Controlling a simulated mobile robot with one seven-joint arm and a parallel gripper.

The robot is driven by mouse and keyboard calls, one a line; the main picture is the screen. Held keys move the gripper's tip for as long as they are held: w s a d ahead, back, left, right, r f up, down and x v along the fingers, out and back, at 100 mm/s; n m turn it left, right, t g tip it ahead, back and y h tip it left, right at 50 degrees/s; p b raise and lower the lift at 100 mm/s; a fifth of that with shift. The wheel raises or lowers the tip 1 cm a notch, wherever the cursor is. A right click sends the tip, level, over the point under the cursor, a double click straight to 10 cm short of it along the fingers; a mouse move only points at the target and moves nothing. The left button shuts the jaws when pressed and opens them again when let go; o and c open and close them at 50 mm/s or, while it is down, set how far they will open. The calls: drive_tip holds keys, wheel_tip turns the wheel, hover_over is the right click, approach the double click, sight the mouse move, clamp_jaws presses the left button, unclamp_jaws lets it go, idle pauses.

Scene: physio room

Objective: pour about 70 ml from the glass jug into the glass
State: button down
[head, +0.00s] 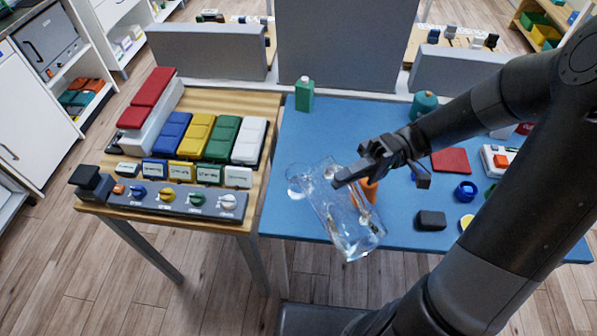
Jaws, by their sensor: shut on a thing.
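The clear glass jug (345,222) is in the middle of the head view, over the front part of the blue table top. It is tilted, its long body running from upper left to lower right. My gripper (348,178) is shut on it near its upper part. A small clear rounded shape (297,186), perhaps the glass, shows at the jug's upper left end. Clear outlines overlap there, so I cannot tell whether the two touch. The liquid level in either is not clear.
An orange object (367,190) stands partly hidden behind the jug. A green carton (304,94) and a teal container (424,104) stand farther back. A dark block (431,220) and a blue ring (466,190) lie right.

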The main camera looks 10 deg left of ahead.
sight(363, 198)
idle(0.8)
drive_tip(key=shift+s+d+f+n, duration=0.4)
drive_tip(key=shift+s+d+n, duration=0.25)
drive_tip(key=shift+n, duration=0.35)
drive_tip(key=s+d+n, duration=0.1)
drive_tip(key=n, duration=0.1)
drive_tip(key=s+d+n, duration=0.1)
drive_tip(key=n, duration=0.1)
drive_tip(key=shift+g+y, duration=0.3)
drive_tip(key=shift+g, duration=0.1)
drive_tip(key=shift+s+d+f+n, duration=0.25)
drive_tip(key=shift+s+d+n, duration=0.2)
drive_tip(key=shift+n, duration=0.1)
drive_tip(key=shift+s+d+f+n, duration=0.2)
drive_tip(key=shift+s+d+n, duration=0.2)
drive_tip(key=shift+n, duration=0.15)
drive_tip(key=f+n, duration=0.1)
drive_tip(key=s+d+f+n+g, duration=0.1)
drive_tip(key=s+d+f+n, duration=0.1)
drive_tip(key=n, duration=0.1)
drive_tip(key=shift+g, duration=0.3)
drive_tip(key=shift+s+d+f+n, duration=0.15)
drive_tip(key=shift+d+f+n, duration=0.05)
drive_tip(key=shift+f+n, duration=0.4)
drive_tip(key=shift+s+d+f+n, duration=0.15)
drive_tip(key=shift+f+n, duration=0.35)
drive_tip(key=shift+n, duration=0.1)
drive_tip(key=shift+r, duration=0.1)
